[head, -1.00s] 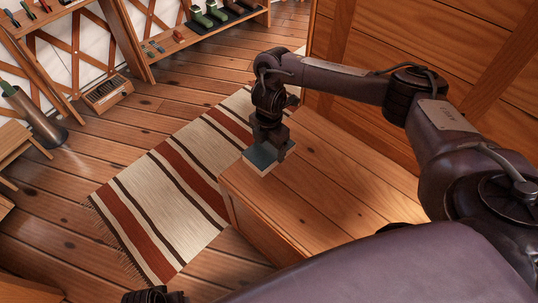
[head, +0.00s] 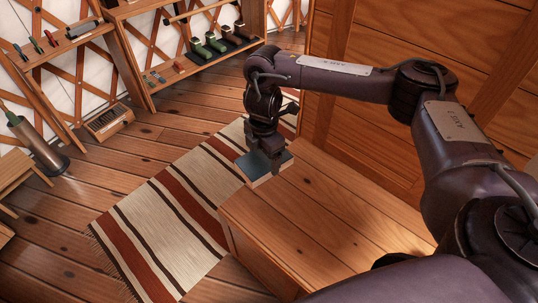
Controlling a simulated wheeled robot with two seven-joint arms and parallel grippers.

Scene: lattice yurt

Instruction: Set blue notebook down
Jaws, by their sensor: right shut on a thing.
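My right gripper (head: 270,160) points down and is shut on the blue notebook (head: 255,165), a small flat thing with a blue cover and pale edges. The notebook is at the far left edge of the wooden chest top (head: 315,220), with part of it seen against the striped rug. I cannot tell whether it touches the wood or hangs just above it. The gripper's fingers hide part of the cover. My left gripper is not in view.
The near part of the chest top is bare. A striped rug (head: 170,215) lies on the floor to the left. Shelves (head: 190,70) with boots stand at the back, and a metal canister (head: 42,150) stands at the left. A wooden panelled wall (head: 430,60) rises behind the chest.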

